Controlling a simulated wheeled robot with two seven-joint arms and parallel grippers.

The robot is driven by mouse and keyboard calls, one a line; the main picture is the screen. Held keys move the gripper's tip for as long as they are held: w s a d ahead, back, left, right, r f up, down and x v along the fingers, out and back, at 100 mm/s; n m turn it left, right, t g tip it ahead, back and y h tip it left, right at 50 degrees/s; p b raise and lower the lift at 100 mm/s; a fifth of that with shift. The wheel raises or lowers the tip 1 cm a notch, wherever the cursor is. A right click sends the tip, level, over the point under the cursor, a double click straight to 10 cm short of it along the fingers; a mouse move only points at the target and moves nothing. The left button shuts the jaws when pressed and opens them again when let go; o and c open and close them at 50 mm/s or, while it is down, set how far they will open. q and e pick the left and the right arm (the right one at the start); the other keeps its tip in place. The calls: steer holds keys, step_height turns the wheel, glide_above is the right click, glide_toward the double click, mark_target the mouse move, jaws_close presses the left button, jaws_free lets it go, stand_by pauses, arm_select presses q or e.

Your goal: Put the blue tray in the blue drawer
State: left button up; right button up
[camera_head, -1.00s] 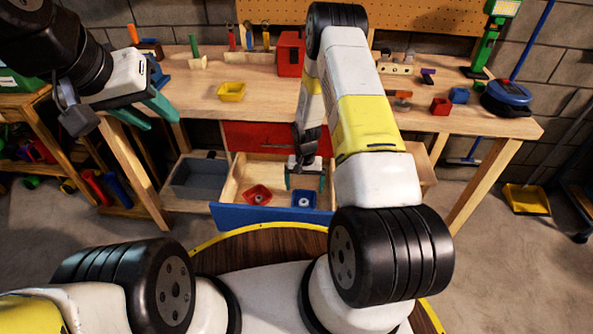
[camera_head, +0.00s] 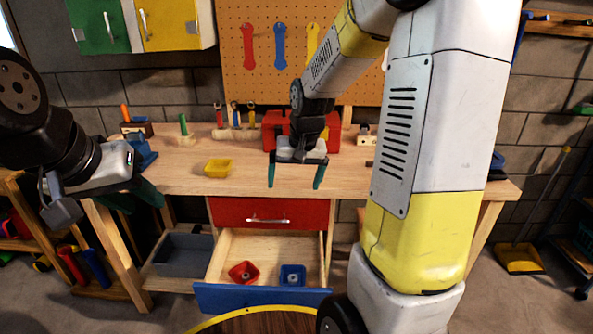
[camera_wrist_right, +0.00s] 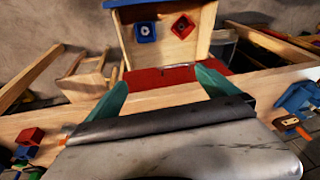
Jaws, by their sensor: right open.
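The blue tray (camera_head: 292,275) sits inside the open blue drawer (camera_head: 262,298), on its floor at the right. It also shows in the right wrist view (camera_wrist_right: 146,31). A red tray (camera_head: 243,272) lies beside it, turned at an angle; the two are apart. My right gripper (camera_head: 296,177) is open and empty, above the front part of the workbench and higher than the drawer. Its fingers (camera_wrist_right: 163,88) are spread in the wrist view. My left gripper (camera_head: 133,197) hangs at the left near the bench's front edge, its fingers apart with nothing seen between them.
A shut red drawer (camera_head: 268,211) is above the blue one. A grey bin (camera_head: 184,255) stands left of the drawers. On the workbench (camera_head: 210,180) are a yellow tray (camera_head: 218,168) and a red toolbox (camera_head: 333,133). My right arm hides the bench's right part.

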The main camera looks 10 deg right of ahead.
steer(key=s+a+r+n+t, duration=0.1)
steer(key=s+r, duration=0.5)
steer(key=s, duration=0.3)
steer(key=s+r+n+t+y, duration=0.1)
steer(key=s+r+t, duration=0.1)
steer(key=s+r, duration=0.5)
steer(key=shift+s+a, duration=0.35)
steer(key=shift+s, duration=1.25)
